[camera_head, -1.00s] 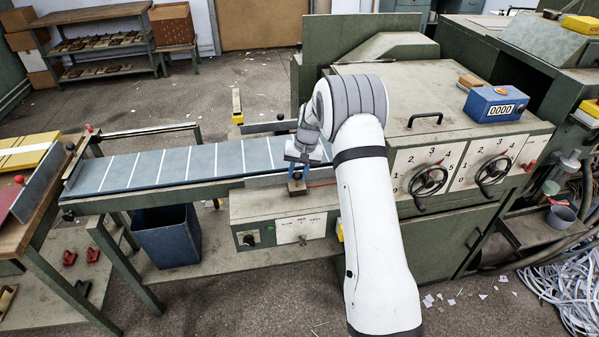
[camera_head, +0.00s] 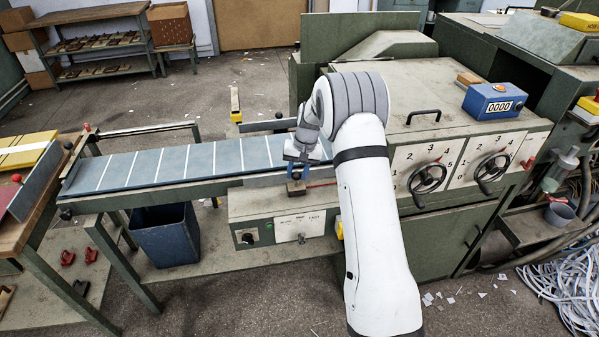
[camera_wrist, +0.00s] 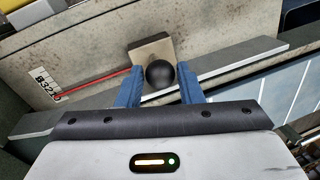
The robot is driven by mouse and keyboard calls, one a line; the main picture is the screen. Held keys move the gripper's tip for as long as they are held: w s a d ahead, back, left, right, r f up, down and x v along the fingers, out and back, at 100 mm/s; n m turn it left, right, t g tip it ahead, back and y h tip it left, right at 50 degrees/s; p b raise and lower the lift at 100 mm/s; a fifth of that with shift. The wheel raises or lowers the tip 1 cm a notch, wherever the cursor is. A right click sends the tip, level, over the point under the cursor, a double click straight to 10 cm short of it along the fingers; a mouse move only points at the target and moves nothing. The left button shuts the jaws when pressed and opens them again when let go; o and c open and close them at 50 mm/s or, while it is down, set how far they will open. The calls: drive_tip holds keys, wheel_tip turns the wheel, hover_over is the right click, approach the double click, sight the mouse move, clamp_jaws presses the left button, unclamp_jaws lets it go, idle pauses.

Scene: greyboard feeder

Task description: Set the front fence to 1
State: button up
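The front fence is a grey bar (camera_head: 268,180) along the near side of the blue belt; it also shows in the wrist view (camera_wrist: 245,60). Its pale block (camera_wrist: 150,48) carries a round black knob (camera_wrist: 161,74). A thin red pointer (camera_wrist: 95,84) runs left from the block to the white scale (camera_wrist: 46,87). Its tip lies by the scale's right end, near the low digits; the exact reading is too small to tell. My gripper (camera_wrist: 160,80) is open, with one blue finger on each side of the knob and narrow gaps visible. In the head view my gripper (camera_head: 303,168) is over the block.
The striped belt (camera_head: 180,165) runs left from the machine. A control box (camera_head: 285,228) sits below the fence. Two handwheels (camera_head: 427,177) with numbered dials and a blue counter box (camera_head: 495,102) are to the right.

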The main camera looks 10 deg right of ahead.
sight(302, 186)
drive_tip(key=o, duration=0.3)
drive_tip(key=shift+o, duration=0.2)
wheel_tip(302, 186, up, 8)
drive_tip(key=d, duration=0.1)
drive_tip(key=shift+d+f+b, duration=0.2)
drive_tip(key=shift+b, duration=0.15)
drive_tip(key=shift+s, duration=0.15)
drive_tip(key=s+r+n+t+h, duration=0.1)
drive_tip(key=s+r, duration=0.4)
drive_tip(key=s, duration=0.4)
drive_tip(key=s+a+r, duration=0.1)
drive_tip(key=s+r, duration=0.3)
drive_tip(key=s, duration=0.5)
drive_tip(key=s+r+n+t+h, duration=0.1)
drive_tip(key=s+r, duration=0.4)
drive_tip(key=s, duration=0.3)
drive_tip(key=s+f, duration=0.2)
drive_tip(key=s, duration=1)
drive_tip(key=shift+s+f, duration=0.2)
drive_tip(key=shift+s, duration=0.05)
